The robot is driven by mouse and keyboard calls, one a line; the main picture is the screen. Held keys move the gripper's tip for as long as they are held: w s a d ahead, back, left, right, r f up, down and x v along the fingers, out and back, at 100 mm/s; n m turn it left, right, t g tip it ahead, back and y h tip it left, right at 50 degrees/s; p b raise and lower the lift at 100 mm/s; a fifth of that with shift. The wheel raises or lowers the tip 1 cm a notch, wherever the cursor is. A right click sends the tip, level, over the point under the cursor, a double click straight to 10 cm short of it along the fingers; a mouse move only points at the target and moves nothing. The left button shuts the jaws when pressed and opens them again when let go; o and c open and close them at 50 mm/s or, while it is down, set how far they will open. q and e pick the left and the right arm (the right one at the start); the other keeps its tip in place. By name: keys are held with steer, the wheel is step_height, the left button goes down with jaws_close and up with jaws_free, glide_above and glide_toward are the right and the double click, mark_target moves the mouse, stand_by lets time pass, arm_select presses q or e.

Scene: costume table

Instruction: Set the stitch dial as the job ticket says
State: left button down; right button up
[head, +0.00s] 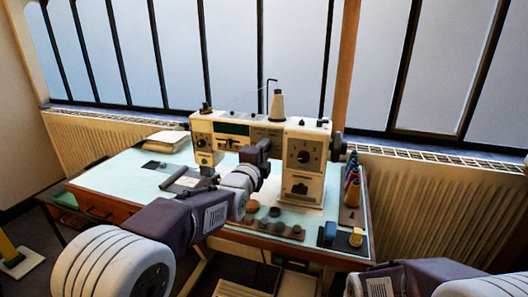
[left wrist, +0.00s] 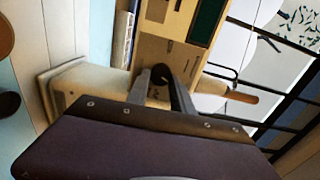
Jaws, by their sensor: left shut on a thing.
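The cream sewing machine (head: 228,143) stands on the pale blue table top. A dark round dial with marks around it (head: 304,156) sits on the right part of its front, uncovered; its setting is too small to read. My left gripper (head: 265,146) is at the middle of the machine's front, left of that dial. In the left wrist view its fingers (left wrist: 163,84) are shut on a dark round knob (left wrist: 161,71) on the cream panel, mostly hidden between them. Which knob this is cannot be told. No readable job ticket shows.
Colored thread spools (head: 352,183) stand in a rack at the table's right.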

arm_select(q)
steer(key=shift+m, duration=0.6)
steer(key=shift+f+m, duration=0.1)
steer(key=shift+m, duration=0.2)
steer(key=c, duration=1.1)
jaws_free()
steer(key=shift+s, duration=0.15)
steer(key=v, duration=0.9)
steer(key=shift+p, duration=0.4)
